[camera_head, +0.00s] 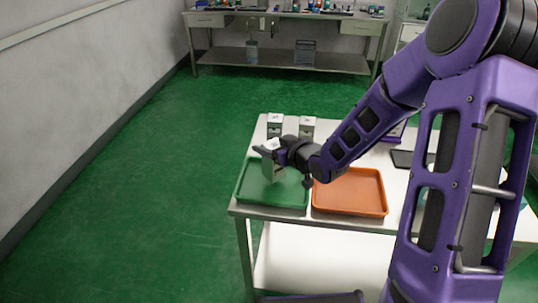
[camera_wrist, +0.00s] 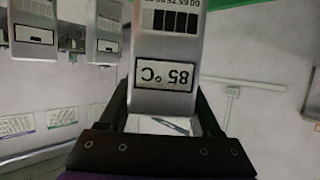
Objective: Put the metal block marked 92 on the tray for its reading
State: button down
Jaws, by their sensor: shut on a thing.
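My gripper (camera_head: 272,153) is shut on a grey metal block (camera_head: 273,171), which is upright at the rear right part of the green tray (camera_head: 254,193). I cannot tell if its base touches the tray. In the wrist view the held block (camera_wrist: 165,104) fills the space between the fingers. Its label looks like 85 °C, turned over in the picture, with a strip of dark squares and numbers beside it. I see no 92 on it. Two similar blocks (camera_head: 274,122) (camera_head: 307,124) stand behind the trays; their labels are too small to read.
An orange tray (camera_head: 350,207) lies right of the green one on the white table (camera_head: 262,226). A dark flat item (camera_head: 401,159) lies farther right, partly behind my arm. A stocked bench (camera_head: 285,62) stands far back. Green floor is open left of the table.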

jog(key=shift+f, duration=1.25)
jog(key=shift+f+b, duration=0.2)
jog(key=shift+b, duration=0.1)
jog(key=shift+c, duration=0.4)
grip_release()
jog(key=shift+r, duration=0.2)
jog(key=p+v, duration=0.1)
jog(key=v, duration=1.1)
jog(key=shift+p, duration=0.4)
jog(key=shift+f, duration=0.1)
